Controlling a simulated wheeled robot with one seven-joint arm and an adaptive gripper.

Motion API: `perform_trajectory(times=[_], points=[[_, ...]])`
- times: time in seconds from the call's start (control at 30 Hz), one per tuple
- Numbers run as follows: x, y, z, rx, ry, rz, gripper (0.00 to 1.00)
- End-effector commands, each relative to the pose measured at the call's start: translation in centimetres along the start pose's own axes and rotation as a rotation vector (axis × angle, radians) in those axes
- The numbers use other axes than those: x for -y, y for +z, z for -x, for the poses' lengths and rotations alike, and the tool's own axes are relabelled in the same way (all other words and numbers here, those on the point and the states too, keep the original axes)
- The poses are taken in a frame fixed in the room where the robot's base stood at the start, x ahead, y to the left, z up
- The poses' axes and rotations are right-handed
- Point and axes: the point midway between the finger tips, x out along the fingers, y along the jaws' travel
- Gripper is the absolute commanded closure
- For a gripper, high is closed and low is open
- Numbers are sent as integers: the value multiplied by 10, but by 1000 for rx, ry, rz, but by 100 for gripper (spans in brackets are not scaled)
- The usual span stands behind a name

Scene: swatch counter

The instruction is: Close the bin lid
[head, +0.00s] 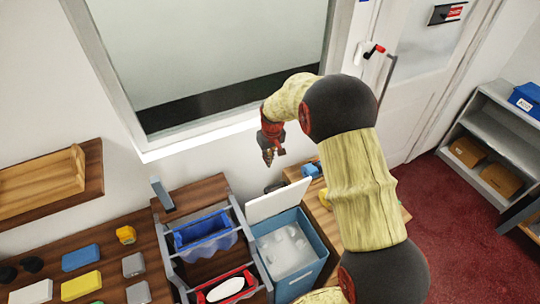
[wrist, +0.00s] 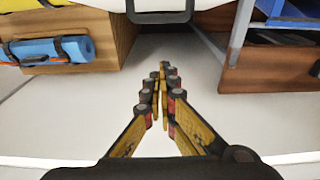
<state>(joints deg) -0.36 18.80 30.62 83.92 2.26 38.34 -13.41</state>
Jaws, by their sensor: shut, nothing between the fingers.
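The bin (head: 318,272) is a blue box on the floor between two wooden units, with pale, lumpy contents showing inside. Its white lid (head: 283,201) stands open, tilted up along the bin's back edge toward the wall. My gripper (head: 268,158) is above and behind the lid, near the window sill, apart from it and pointing down. In the wrist view my gripper (wrist: 160,72) has its fingers together with nothing between them. A dark-edged pale piece shows at the top of that view; I cannot tell if it is the lid.
A rack with a blue tray (head: 200,230) and a red tray (head: 226,288) stands left of the bin. A wooden unit with a blue roll (wrist: 52,50) stands on its other side. The window wall is close behind.

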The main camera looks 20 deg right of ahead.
Motion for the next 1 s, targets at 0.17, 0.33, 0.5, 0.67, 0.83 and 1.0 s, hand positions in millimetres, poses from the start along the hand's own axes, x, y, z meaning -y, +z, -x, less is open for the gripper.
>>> perform_trajectory(times=[0.17,0.33,0.5,0.67,0.83,1.0], points=[[0,0,-37,2,-1,0,100],[0,15,-51,-1,0,-2,100],[0,32,-55,-2,0,-1,100],[0,38,-57,-1,0,0,100],[0,38,-58,-1,0,0,100],[0,38,-58,-2,0,0,100]])
